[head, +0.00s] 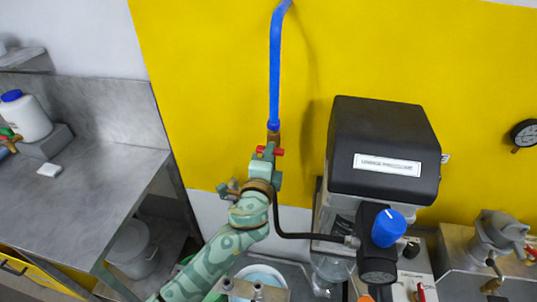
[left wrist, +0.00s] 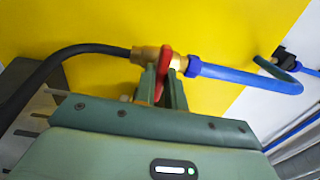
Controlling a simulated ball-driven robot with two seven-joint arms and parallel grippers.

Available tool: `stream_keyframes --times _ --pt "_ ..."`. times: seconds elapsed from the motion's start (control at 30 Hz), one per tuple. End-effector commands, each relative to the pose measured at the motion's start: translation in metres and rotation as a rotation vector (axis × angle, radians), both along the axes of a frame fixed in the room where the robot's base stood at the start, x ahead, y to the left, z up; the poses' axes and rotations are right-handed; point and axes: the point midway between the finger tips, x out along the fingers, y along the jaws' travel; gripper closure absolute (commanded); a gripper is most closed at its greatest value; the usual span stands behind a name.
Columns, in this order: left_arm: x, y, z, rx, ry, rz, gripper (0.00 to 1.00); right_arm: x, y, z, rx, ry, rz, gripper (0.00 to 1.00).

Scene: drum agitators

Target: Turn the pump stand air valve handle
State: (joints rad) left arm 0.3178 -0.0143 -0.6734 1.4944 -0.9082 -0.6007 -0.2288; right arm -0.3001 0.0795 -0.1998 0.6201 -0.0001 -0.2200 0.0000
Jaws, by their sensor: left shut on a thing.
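The air valve is a brass fitting (head: 273,137) at the lower end of a blue hose, in front of the yellow wall. Its red handle (head: 279,152) shows on both sides of the fingers of my left gripper (head: 268,155). In the left wrist view the gripper (left wrist: 164,82) is shut on the red handle (left wrist: 165,58), with a finger on each side of it. The brass body (left wrist: 145,54) sits just left of the handle there. The fingers hide part of the handle. My right gripper is in neither view.
A blue hose (head: 275,75) rises above the valve and a black hose (head: 295,235) runs below it. A black-topped pump unit (head: 382,150) with a blue knob (head: 387,228) stands close on the right. A grey metal table (head: 75,185) stands left.

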Motion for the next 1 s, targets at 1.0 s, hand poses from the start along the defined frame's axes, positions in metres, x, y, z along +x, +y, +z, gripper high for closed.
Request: stream_keyframes --times 1.0 --pt "-0.109 0.022 -0.004 -0.001 0.004 -0.001 0.66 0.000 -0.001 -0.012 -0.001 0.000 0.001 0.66"
